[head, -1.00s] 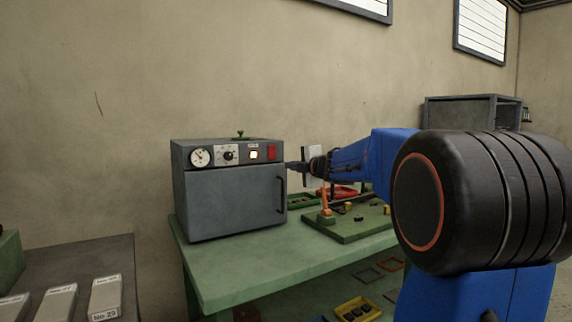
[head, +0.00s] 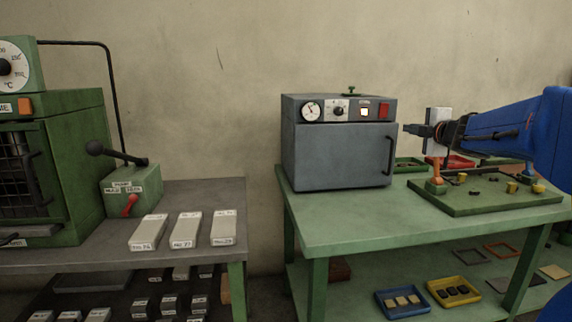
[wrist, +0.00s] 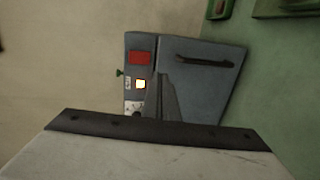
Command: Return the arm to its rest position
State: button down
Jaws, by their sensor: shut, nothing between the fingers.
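My blue arm (head: 520,130) reaches in from the right in the head view. My gripper (head: 408,129) points left, shut and empty, just right of the grey oven (head: 340,158) in the picture. The oven has a closed door, a dial, a lit white button and a red switch. In the wrist view the oven (wrist: 205,85) appears turned on its side. There the dark fingers of my gripper (wrist: 163,90) show in front of it. I cannot tell the exact gap between gripper and oven.
The green table (head: 350,220) holds the oven and a green board (head: 490,203) with small parts, below the arm. Blue (head: 402,304) and yellow (head: 453,292) trays lie on its lower shelf. At left, a grey bench (head: 90,258) carries a green furnace (head: 60,165) and labelled blocks (head: 185,230).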

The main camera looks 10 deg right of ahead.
jog(key=s+a+f+m+g, duration=0.4)
jog(key=s+a+f+m, duration=0.2)
jog(key=s+f, duration=0.4)
jog(key=s+a+f+m+g, duration=0.4)
jog(key=s+f, duration=0.7)
jog(key=s, duration=0.7)
jog(key=s+a+f+m+g, duration=0.3)
jog(key=s+a+f+m, duration=0.4)
jog(key=s+a+f, duration=0.3)
jog(key=s, duration=0.4)
jog(key=shift+s+a+f+m+g, duration=0.2)
jog(key=shift+a+f+m+g, duration=0.15)
jog(key=shift+m+g, duration=0.05)
